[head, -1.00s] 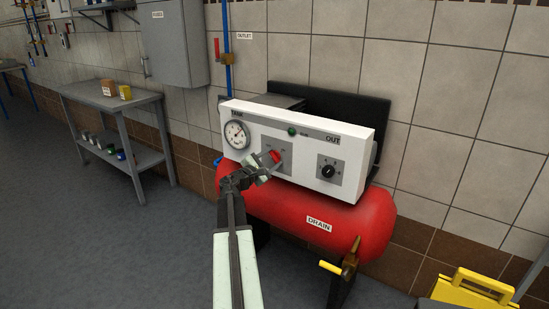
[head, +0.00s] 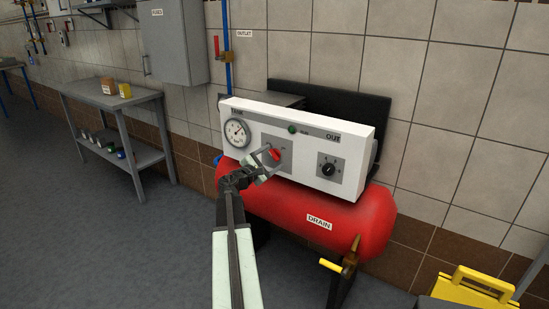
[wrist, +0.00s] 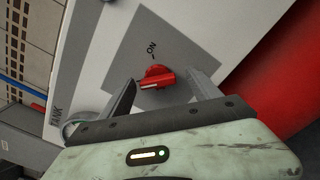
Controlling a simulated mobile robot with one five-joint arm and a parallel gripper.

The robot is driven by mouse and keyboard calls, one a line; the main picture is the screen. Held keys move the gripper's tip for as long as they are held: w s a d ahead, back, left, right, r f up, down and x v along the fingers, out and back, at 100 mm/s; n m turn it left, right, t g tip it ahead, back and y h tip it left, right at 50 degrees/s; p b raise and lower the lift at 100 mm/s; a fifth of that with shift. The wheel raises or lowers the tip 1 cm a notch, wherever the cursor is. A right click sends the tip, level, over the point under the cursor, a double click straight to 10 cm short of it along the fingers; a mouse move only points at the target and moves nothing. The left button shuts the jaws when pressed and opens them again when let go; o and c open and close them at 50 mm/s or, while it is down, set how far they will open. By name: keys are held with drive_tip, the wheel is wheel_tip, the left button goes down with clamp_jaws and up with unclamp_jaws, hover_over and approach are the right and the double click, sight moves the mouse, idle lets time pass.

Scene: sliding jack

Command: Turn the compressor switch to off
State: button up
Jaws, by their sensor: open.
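The compressor's red switch (head: 274,154) sits on a grey plate (wrist: 196,50) in the white panel (head: 236,108), between the gauge and a black knob. In the wrist view the red switch (wrist: 157,77) lies between my open fingers, with clear space to each side. Its bar runs roughly crosswise in that view, off the line of the ON mark (wrist: 151,49). No OFF mark is readable. My gripper (head: 270,163) is open at the panel, just in front of the switch. In the wrist view my gripper (wrist: 163,90) holds nothing.
A round gauge (head: 237,133) is left of the switch; a black knob (head: 329,169) is right. A green lamp (head: 292,129) is above. The red tank (head: 350,221) lies below the panel. A yellow case (head: 475,288) stands at lower right. A grey bench (head: 130,101) is at left.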

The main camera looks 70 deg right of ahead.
drive_tip(key=v, duration=0.7)
